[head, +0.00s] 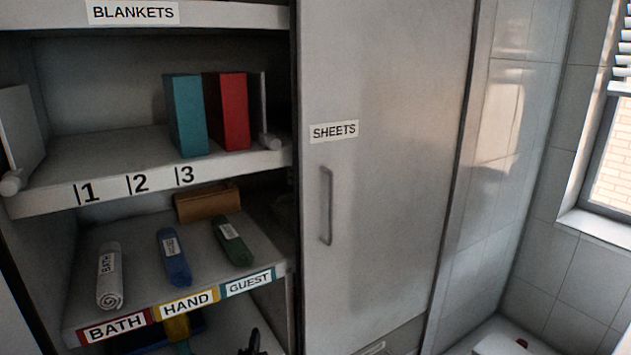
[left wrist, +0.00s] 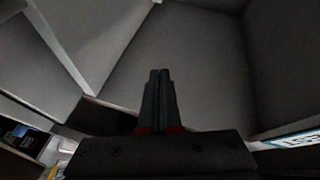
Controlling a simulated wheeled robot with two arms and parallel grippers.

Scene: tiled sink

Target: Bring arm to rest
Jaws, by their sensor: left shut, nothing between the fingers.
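My left gripper (head: 252,341) shows only as a small dark shape at the bottom edge of the head view, in front of the space below the towel shelf. In the left wrist view its two black fingers (left wrist: 160,73) are together, with nothing between them. Most of the left arm is out of sight. My right gripper is in neither view.
A towel shelf (head: 190,250) holds a white (head: 110,277), a blue (head: 174,258) and a green rolled towel (head: 232,241). Above stand a teal (head: 187,115) and a red block (head: 228,110). A closed SHEETS door (head: 385,200) is at right.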

